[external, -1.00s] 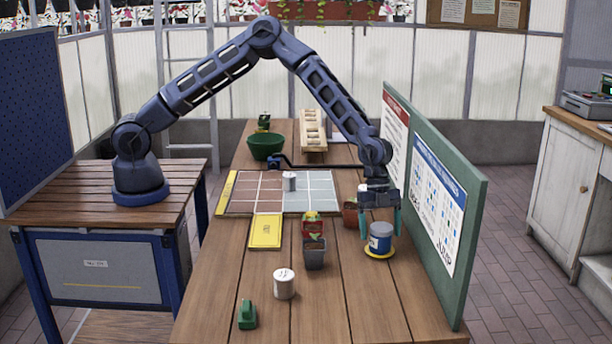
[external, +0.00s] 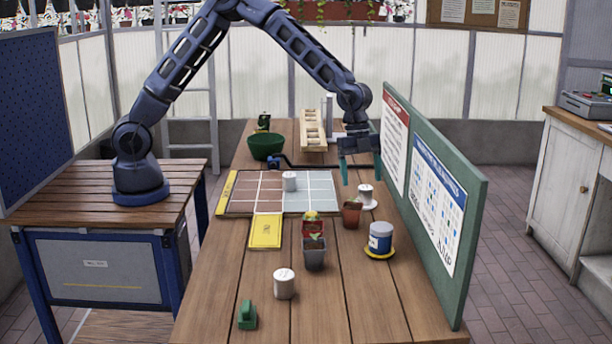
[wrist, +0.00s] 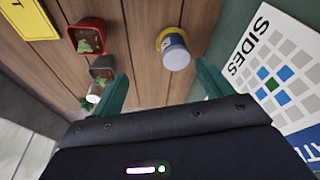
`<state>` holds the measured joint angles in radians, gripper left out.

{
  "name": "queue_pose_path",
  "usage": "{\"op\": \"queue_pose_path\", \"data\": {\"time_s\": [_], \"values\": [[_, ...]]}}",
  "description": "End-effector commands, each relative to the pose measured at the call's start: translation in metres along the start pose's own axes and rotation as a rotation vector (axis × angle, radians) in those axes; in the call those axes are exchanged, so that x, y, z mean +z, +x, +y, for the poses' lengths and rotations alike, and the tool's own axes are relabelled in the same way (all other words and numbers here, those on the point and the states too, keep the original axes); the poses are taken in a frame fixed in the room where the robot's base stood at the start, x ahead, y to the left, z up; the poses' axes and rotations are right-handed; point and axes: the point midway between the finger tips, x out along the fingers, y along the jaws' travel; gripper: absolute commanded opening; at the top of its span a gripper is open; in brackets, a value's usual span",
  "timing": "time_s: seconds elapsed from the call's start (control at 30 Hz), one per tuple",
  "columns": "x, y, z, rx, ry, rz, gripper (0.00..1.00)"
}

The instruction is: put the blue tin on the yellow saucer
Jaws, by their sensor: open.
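The blue tin (external: 380,238), with a white top and a blue band, stands upright on the yellow saucer (external: 380,254) near the right edge of the table. In the wrist view the tin (wrist: 175,52) rests on the saucer (wrist: 160,40), whose rim shows beside it. My gripper (external: 361,183) is open and empty. It is above and behind the tin, clear of it. In the wrist view its two green fingers are spread wide with nothing between them.
A green board (external: 445,190) stands along the table's right edge, close to the tin. The front right table is bare.

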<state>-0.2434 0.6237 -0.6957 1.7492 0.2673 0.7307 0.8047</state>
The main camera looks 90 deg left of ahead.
Motion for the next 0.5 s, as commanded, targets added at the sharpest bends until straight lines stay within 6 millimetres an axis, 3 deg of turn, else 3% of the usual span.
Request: {"op": "queue_pose_path", "data": {"time_s": [0.5], "values": [[0.068, -0.130, 0.076, -0.161, -0.267, -0.165, 0.79]]}}
